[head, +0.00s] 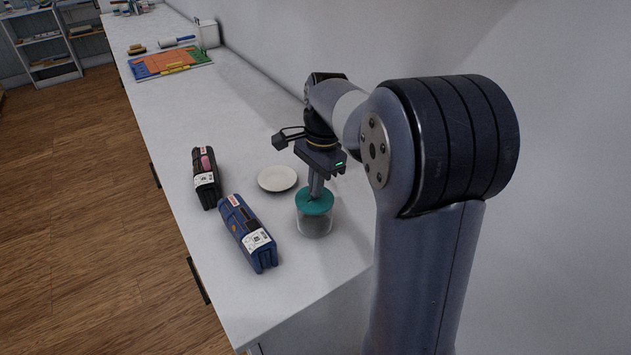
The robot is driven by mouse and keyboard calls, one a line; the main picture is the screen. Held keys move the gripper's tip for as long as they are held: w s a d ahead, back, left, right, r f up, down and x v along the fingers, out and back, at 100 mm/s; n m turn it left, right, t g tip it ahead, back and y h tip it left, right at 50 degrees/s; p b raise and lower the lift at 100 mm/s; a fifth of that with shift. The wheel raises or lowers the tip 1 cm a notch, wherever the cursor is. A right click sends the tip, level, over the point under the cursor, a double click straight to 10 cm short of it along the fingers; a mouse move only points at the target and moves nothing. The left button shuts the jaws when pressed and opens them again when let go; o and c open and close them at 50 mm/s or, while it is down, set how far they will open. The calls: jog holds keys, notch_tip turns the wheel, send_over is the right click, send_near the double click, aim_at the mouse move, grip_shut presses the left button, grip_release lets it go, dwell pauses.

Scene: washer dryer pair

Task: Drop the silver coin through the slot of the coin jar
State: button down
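The coin jar (314,224) is a clear glass jar with a teal lid, standing upright on the white counter near its right end. My gripper (316,194) points down right over the lid, with its fingertips at or just above the lid's top. I cannot tell whether they touch it. The fingers look close together, but the view is too small to tell whether they are shut on something. The silver coin is not visible. The slot is hidden behind the fingers. A small white dish (277,179) lies left of the jar and looks empty.
A blue case (247,233) with a white label lies left of the jar, close to it. A black case (206,178) lies further left. A colourful board (171,63) lies at the far end. The counter between is clear. A wall runs along the back.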

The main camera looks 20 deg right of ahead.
jog(key=shift+f, duration=0.25)
jog(key=c, duration=1.6)
grip_release()
jog(key=shift+r, duration=0.1)
notch_tip(320, 180, up, 6)
jog(key=p, duration=0.6)
jog(key=shift+f, duration=0.2)
